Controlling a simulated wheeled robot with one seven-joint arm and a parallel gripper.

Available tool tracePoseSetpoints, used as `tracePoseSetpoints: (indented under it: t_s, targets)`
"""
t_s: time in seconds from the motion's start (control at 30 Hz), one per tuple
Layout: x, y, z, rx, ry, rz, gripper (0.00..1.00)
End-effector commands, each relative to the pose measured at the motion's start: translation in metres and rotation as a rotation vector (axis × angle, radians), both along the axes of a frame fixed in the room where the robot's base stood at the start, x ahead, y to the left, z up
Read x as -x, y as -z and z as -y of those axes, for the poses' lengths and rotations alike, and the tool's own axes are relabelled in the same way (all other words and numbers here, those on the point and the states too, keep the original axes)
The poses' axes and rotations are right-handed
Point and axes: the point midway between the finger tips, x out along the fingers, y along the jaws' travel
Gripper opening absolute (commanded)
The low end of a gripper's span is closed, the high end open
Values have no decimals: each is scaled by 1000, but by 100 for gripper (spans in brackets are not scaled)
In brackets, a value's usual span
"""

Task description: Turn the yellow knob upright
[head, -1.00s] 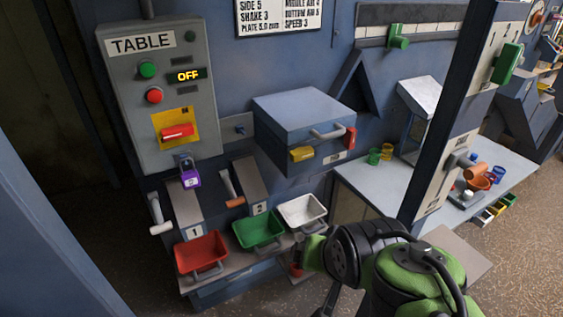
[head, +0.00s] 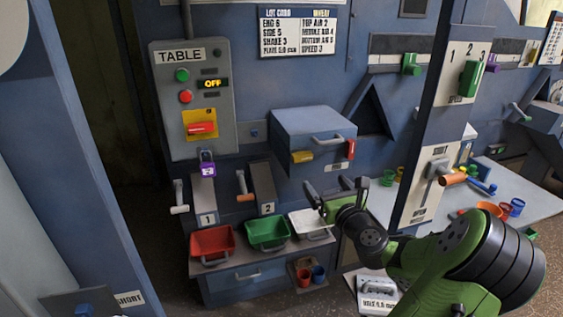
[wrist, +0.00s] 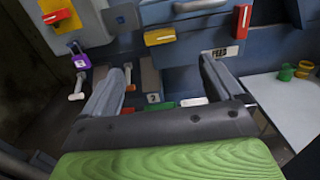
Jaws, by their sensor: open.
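The yellow knob (head: 302,157) is on the lower left front of the blue box (head: 315,125) on the wall. It lies sideways, with its long side roughly level, and also shows in the wrist view (wrist: 159,36). My gripper (head: 336,187) is open and empty, in front of and below the box, apart from the knob. In the wrist view the two fingers (wrist: 160,70) point up toward the box, and the knob lies beyond and between their tips.
A red upright knob (head: 350,149) and a grey handle (head: 321,140) are on the same box. Red (head: 212,240), green (head: 267,232) and white (head: 311,222) trays stand below. A blue post (head: 436,120) rises right of my arm.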

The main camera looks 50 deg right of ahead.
Motion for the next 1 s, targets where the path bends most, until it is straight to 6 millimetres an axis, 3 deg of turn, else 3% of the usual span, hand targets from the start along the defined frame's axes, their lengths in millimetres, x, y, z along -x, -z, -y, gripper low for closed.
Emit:
tracePoseSetpoints:
  t_s: [0.6,0.8,1.0]
  targets:
    - [-120,-1,67,4,-7,-3,94]
    - [-135,0,77,4,-6,-7,94]
    - [-135,0,77,4,-5,-7,94]
